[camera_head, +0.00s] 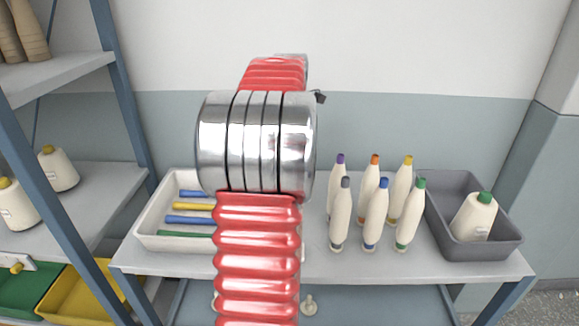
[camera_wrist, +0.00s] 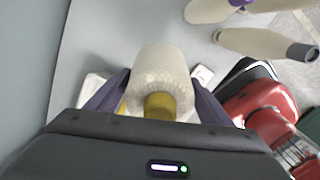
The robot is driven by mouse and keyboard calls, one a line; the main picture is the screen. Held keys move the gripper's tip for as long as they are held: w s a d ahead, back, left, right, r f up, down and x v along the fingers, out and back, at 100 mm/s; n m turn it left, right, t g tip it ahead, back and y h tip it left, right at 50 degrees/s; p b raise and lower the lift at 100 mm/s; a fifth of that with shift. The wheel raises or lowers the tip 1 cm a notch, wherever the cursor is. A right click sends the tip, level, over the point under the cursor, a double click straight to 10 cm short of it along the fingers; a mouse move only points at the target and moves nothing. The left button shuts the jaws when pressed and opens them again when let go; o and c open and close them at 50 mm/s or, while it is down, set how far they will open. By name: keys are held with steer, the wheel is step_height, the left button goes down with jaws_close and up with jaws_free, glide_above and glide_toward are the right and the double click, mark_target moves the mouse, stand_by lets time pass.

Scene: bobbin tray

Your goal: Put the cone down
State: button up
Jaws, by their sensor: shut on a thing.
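In the wrist view a cream thread cone (camera_wrist: 161,68) with a yellow tip sits between the two dark fingers of my gripper (camera_wrist: 159,80). My gripper is shut on the cone, with the yellow tip towards the camera. The grey tabletop shows beyond the cone; I cannot tell whether its base touches the table. In the head view my red and metal arm hides both the gripper and the held cone.
On the table (camera_head: 355,264), a white tray (camera_head: 168,243) with coloured rods stands left. Several slim bobbins (camera_head: 374,212) stand right of my arm. A grey bin (camera_head: 484,249) holds a green-tipped cone (camera_head: 473,220). A shelf rack (camera_head: 125,100) stands at the left.

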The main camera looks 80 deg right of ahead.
steer(key=w+a, duration=0.8)
steer(key=w, duration=0.5)
steer(key=w+a, duration=0.9)
steer(key=w, duration=0.5)
steer(key=w+a+m, duration=0.1)
steer(key=w+a, duration=0.7)
steer(key=a, duration=0.4)
steer(key=w+a+f+m, duration=0.1)
steer(key=w+a, duration=0.7)
steer(key=a, duration=0.5)
steer(key=w+a+f+m, duration=0.1)
steer(key=w+a, duration=0.8)
steer(key=a, duration=0.3)
steer(key=shift+a+f+m, duration=0.15)
steer(key=shift+a+m, duration=0.15)
steer(key=shift+a, duration=0.1)
steer(key=shift+s, duration=0.1)
